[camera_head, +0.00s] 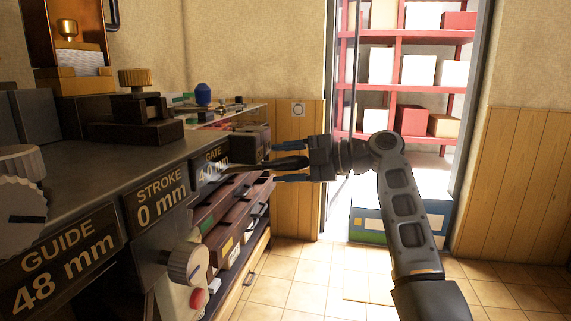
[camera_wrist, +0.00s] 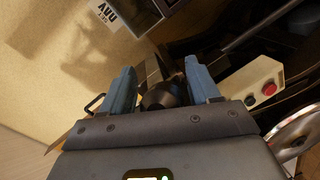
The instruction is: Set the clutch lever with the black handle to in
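The black handle of the clutch lever (camera_wrist: 165,95) shows as a dark rounded knob between my fingers in the wrist view. In the head view the dark lever (camera_head: 287,164) runs sideways from the press near the gate block. My gripper (camera_head: 290,164) reaches in from the right with its blue fingers above and below the handle. In the wrist view my gripper (camera_wrist: 162,85) has its fingers spread on either side of the knob. A gap shows beside the handle in the head view. The lever's pivot and any in/out marks are hidden or too small to read.
The press (camera_head: 90,170) fills the left, with GUIDE 48 mm, STROKE 0 mm and GATE labels. A grey knob (camera_head: 185,263) and a red button (camera_head: 198,298) sit below. Drawers (camera_head: 235,225) stand behind. A red shelf (camera_head: 410,90) is at the back; floor on the right is clear.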

